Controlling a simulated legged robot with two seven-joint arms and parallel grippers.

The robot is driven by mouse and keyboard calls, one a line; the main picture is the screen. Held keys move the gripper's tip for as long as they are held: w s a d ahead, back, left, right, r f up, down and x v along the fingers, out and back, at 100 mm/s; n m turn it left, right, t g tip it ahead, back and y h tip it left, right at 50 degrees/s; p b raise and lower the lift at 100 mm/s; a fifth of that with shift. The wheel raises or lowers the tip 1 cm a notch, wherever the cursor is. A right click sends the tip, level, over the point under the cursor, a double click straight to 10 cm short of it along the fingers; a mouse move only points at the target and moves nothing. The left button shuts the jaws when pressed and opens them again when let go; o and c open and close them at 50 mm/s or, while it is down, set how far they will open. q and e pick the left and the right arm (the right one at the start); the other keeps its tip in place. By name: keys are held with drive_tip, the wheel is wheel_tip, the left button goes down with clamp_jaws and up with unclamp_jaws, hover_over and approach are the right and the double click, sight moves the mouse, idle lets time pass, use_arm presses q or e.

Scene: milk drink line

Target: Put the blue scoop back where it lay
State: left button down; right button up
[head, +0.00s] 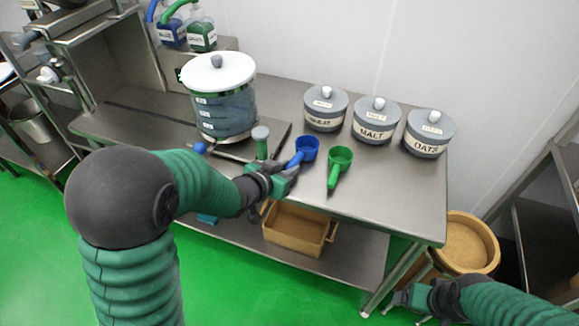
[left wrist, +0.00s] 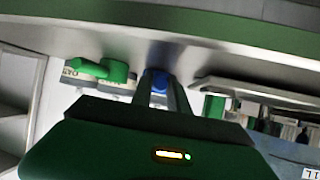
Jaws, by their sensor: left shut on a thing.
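The blue scoop (head: 307,147) is at the table's front half, its cup toward the jars and its handle toward me. My left gripper (head: 291,171) is shut on the handle. I cannot tell whether the cup touches the tabletop. In the left wrist view the blue scoop (left wrist: 160,82) shows between the fingers (left wrist: 161,95), mostly hidden by them. The green scoop (head: 340,160) lies just to its right, apart from it, and also shows in the left wrist view (left wrist: 112,71). My right gripper (head: 410,299) is low at the right, away from the scoops; its jaws are unclear.
Three grey lidded jars stand behind: wheat (head: 325,109), malt (head: 375,121) and oats (head: 428,134). A large clear vessel (head: 222,100) stands left, with a green-handled item (head: 261,142) near it. The steel tabletop (head: 395,185) is bare at the right front.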

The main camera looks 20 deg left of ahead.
use_arm(q)
drive_tip(key=shift+w+a+f, duration=0.1)
drive_tip(key=shift+a+f, duration=0.15)
drive_tip(key=c, duration=1.2)
unclamp_jaws()
drive_tip(key=shift+d+r, duration=0.1)
drive_tip(key=shift+d, duration=0.3)
drive_tip(key=shift+o, duration=0.3)
drive_tip(key=shift+a, duration=0.15)
drive_tip(key=o, duration=0.5)
drive_tip(key=shift+o, duration=0.2)
drive_tip(key=shift+r+p, duration=0.65)
drive_tip(key=shift+p, duration=0.05)
